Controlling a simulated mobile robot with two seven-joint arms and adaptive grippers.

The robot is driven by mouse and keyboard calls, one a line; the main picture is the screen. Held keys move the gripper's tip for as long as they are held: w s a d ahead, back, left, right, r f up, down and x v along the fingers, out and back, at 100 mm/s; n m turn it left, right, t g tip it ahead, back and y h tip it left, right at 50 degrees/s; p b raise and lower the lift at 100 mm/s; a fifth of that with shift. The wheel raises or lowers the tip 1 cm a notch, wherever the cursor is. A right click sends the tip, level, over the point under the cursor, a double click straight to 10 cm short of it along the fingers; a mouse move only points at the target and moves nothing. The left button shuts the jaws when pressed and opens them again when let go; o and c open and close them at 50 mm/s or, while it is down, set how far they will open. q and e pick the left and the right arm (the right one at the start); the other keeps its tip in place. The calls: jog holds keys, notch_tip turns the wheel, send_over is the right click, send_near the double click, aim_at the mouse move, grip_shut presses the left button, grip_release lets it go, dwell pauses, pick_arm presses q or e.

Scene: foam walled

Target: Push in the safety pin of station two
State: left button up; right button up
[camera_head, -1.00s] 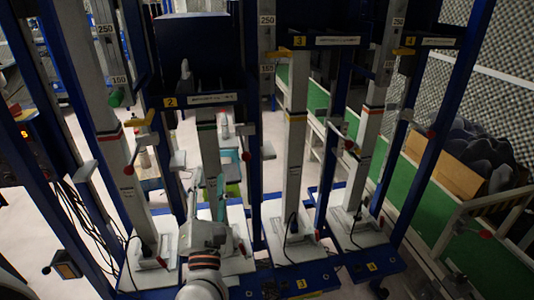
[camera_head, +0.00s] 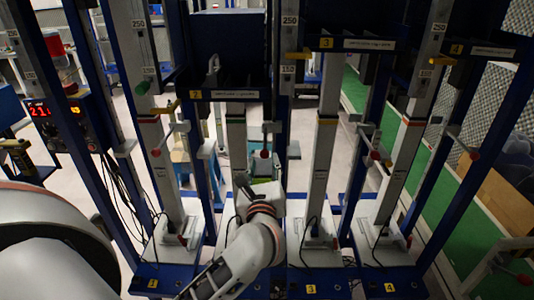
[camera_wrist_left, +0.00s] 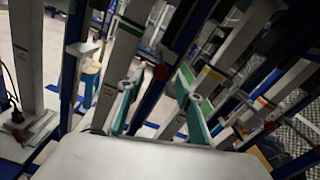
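Station two (camera_head: 230,96) is the frame with the yellow "2" on its dark crosspiece. A red knob (camera_head: 264,154) on a short rod stands right of its pale column, seemingly its safety pin; how far in it sits, I cannot tell. A yellow lever (camera_head: 187,106) sticks out at the crosspiece's left end. My right gripper is not in view.
Neighbouring stations with pale columns, blue posts and red knobs (camera_head: 374,155) stand close on both sides. Black cables hang at the left, below a control box with a red display (camera_head: 40,108). A green strip (camera_head: 440,205) runs along the right.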

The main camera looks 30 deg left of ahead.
aim_at(265, 157)
pick_arm(q)
jog(key=shift+x, duration=2.6)
grip_shut()
